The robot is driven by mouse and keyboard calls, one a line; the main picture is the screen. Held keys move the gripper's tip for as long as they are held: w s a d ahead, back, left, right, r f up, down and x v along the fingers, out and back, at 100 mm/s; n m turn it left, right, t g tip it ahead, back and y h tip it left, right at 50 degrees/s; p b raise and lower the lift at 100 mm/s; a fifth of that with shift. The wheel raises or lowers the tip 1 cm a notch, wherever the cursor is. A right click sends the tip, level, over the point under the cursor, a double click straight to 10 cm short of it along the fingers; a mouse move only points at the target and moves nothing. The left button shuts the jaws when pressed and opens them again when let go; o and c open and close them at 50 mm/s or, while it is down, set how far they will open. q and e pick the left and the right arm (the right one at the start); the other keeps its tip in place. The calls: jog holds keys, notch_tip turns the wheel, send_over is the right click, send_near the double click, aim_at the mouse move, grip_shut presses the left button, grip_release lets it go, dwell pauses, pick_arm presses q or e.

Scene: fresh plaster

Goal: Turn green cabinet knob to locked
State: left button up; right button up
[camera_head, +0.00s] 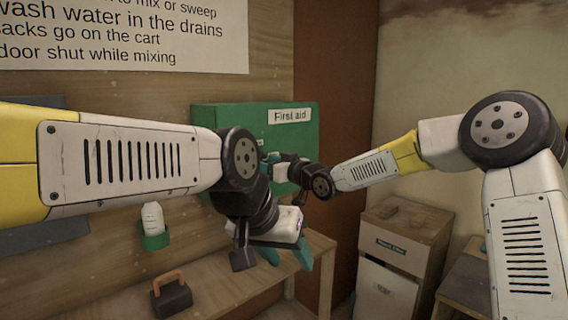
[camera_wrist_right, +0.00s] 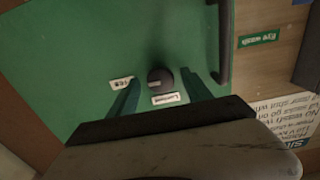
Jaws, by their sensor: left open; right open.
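The green cabinet (camera_head: 235,120) with a "First aid" label is on the wall in the head view. Its green front (camera_wrist_right: 75,110) fills much of the right wrist view. A dark round knob (camera_wrist_right: 160,80) sits on it, with a pale mark on its left side. One small white label (camera_wrist_right: 122,83) is left of the knob and another (camera_wrist_right: 166,99) is just below it; both are hard to read. My right gripper (camera_wrist_right: 161,74) is open, a finger on either side of the knob; contact cannot be told. My left gripper (camera_head: 287,256) is open and empty above the bench.
A dark handle (camera_wrist_right: 223,45) stands out from the cabinet to the right of the knob. Below in the head view are a wooden bench (camera_head: 120,300), a dark block with a handle (camera_head: 171,297), a white bottle (camera_head: 153,217) in a green holder, and a pale bin (camera_head: 400,250).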

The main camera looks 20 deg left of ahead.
grip_shut()
jog(key=shift+n, duration=0.3)
jog(key=n, duration=1.2)
jog(key=shift+n, duration=0.3)
jog(key=n, duration=0.4)
jog(key=shift+w+n, duration=0.1)
jog(key=shift+n, duration=0.2)
dwell(0.4)
